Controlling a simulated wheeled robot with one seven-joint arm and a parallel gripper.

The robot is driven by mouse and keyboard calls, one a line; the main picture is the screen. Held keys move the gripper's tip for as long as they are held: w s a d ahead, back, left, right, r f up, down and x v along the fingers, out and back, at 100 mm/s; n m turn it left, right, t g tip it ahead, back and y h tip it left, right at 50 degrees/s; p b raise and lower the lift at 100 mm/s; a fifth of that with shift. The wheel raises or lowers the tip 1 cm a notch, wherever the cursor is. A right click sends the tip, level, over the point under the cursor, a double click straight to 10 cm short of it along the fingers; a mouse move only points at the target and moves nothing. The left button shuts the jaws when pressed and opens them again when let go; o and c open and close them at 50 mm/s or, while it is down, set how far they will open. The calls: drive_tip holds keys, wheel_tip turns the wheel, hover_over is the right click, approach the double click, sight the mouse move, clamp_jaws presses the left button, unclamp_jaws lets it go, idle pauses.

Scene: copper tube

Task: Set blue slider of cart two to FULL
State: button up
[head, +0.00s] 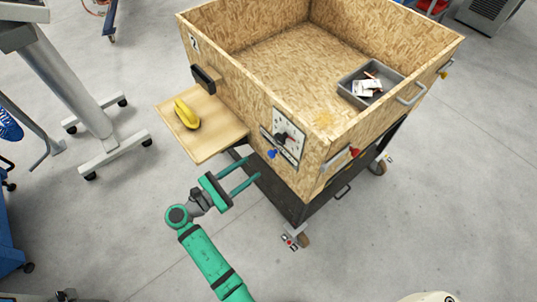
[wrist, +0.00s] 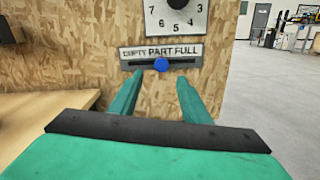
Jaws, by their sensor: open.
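The blue slider knob (wrist: 161,64) sits near the middle of its dark slot, below the word PART on the EMPTY–PART–FULL label (wrist: 188,50). In the head view, the blue knob (head: 271,154) is low on the near face of the wooden cart box (head: 240,100). My gripper (wrist: 160,80) is open and empty, pointing at the panel. In the wrist view its fingertips are just below the knob, one to each side. In the head view my gripper (head: 252,167) reaches towards the knob from the left, apart from it. The small number label (head: 194,43) on the box is hard to read.
A dial plate (head: 287,135) is just above the slider. A wooden side shelf (head: 215,135) with a yellow banana-like object (head: 186,114) juts out at left. A red knob (head: 354,152) is on the adjoining face. A grey tray (head: 372,75) stands inside the box. Floor around my arm is clear.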

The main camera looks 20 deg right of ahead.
sight(270, 156)
drive_tip(key=x, duration=0.8)
drive_tip(key=shift+s+d+f, duration=0.1)
drive_tip(key=shift+s+d, duration=0.05)
drive_tip(key=shift+d, duration=0.15)
drive_tip(key=shift+x, duration=0.8)
